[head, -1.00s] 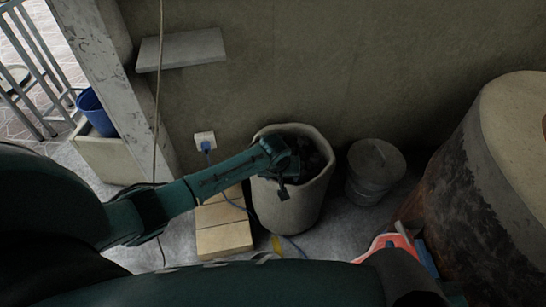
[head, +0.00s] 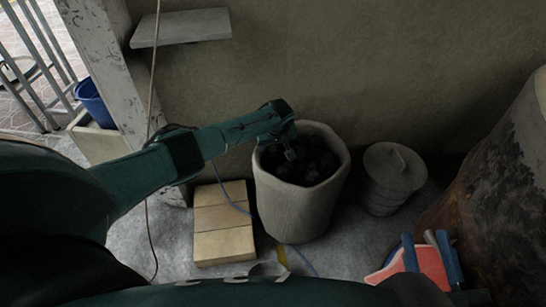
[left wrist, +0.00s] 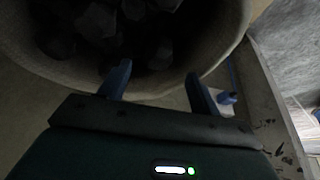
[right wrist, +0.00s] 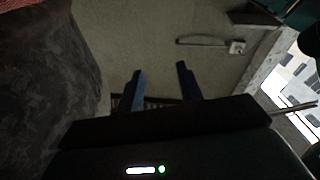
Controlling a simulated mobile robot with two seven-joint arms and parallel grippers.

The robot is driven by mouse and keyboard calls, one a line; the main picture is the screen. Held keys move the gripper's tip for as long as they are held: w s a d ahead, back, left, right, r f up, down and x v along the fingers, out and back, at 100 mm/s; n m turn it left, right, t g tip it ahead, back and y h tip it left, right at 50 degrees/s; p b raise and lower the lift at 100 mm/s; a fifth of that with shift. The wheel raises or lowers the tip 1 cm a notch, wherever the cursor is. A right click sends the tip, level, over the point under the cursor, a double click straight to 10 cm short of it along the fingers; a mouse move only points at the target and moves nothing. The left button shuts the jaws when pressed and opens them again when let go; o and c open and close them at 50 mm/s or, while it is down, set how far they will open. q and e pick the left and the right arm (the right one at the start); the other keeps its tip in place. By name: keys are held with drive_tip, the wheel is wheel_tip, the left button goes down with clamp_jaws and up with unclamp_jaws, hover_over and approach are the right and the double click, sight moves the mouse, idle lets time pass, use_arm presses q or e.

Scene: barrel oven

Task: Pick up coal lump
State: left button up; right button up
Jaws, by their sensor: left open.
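Several dark coal lumps (head: 312,165) lie inside a pale, round, open bin (head: 300,211) near the wall. They also show in the left wrist view (left wrist: 97,20), where they are dim and hard to tell apart. My left gripper (head: 288,150) is over the bin's left rim, tilted down toward the coal. In the left wrist view its two blue fingers (left wrist: 158,75) are apart with nothing between them, in front of the bin's rim. My right gripper (right wrist: 160,72) is open and empty, facing the wall.
A lidded grey container (head: 390,182) stands right of the bin. Yellowish blocks (head: 222,222) lie on the floor to its left. A large sooty barrel (head: 490,165) is at far right, with a red object (head: 430,262) near its foot. A shelf (head: 182,27) juts from the wall.

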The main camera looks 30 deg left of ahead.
sight(273, 150)
use_arm(q)
drive_tip(key=b+x, duration=0.3)
drive_tip(key=x, duration=0.1)
drive_tip(key=shift+s+d+f, duration=0.15)
drive_tip(key=shift+s+d, duration=0.05)
drive_tip(key=shift+d, duration=0.2)
drive_tip(key=shift+w+a+f+b, duration=0.1)
drive_tip(key=shift+f+b, duration=0.2)
drive_tip(key=shift+b, duration=0.15)
drive_tip(key=shift+w+a+f, duration=0.1)
drive_tip(key=shift+w+f, duration=0.05)
use_arm(e)
drive_tip(key=shift+w+a+r+m+y, duration=0.15)
drive_tip(key=shift+a+m+y, duration=0.2)
drive_tip(key=shift+y, duration=0.35)
use_arm(q)
drive_tip(key=shift+c, duration=0.4)
use_arm(e)
drive_tip(key=shift+t, duration=0.3)
use_arm(q)
drive_tip(key=c, duration=0.9)
